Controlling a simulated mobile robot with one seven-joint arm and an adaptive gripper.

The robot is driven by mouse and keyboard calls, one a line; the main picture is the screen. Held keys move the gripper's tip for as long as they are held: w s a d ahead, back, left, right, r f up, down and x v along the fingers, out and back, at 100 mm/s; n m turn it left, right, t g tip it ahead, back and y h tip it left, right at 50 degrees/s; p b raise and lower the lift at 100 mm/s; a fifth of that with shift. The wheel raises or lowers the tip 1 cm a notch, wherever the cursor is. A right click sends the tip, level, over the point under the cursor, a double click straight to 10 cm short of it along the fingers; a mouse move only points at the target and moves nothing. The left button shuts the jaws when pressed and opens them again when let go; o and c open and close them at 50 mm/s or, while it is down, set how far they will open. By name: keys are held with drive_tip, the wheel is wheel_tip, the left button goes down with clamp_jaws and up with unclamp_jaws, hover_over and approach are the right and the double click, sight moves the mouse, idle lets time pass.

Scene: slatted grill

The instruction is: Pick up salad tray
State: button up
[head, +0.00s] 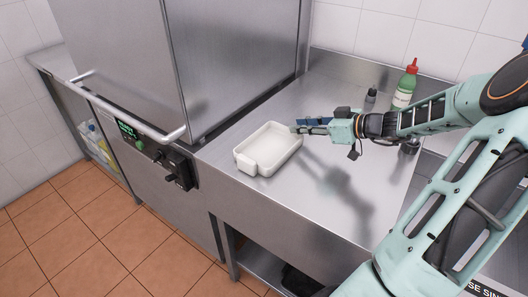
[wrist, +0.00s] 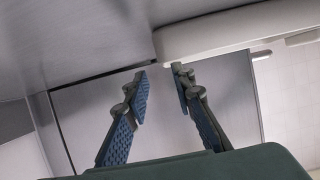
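The salad tray (head: 270,165) is a white, shallow, rectangular tray with rounded corners. It lies flat on the steel counter and looks empty. My gripper (head: 294,127) is at its right rim in the head view, level and pointing left. In the wrist view, the blue-padded fingers of my gripper (wrist: 160,73) stand apart with a gap between their tips, and nothing is held. The tray's white rim (wrist: 230,30) shows just beyond the tips, mostly to the right. I cannot tell whether a finger touches it.
A tall steel dishwasher hood (head: 200,60) stands left of the tray, with a handle bar (head: 130,120) in front. A green bottle with a red cap (head: 405,88) and a small dark bottle (head: 371,97) stand at the back right. The counter (head: 300,215) in front is clear.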

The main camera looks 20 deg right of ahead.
sight(287, 128)
drive_tip(key=x, duration=0.5)
drive_tip(key=shift+s+a+f, duration=0.15)
drive_tip(key=shift+a+f, duration=0.1)
drive_tip(key=shift+f, duration=0.15)
clamp_jaws()
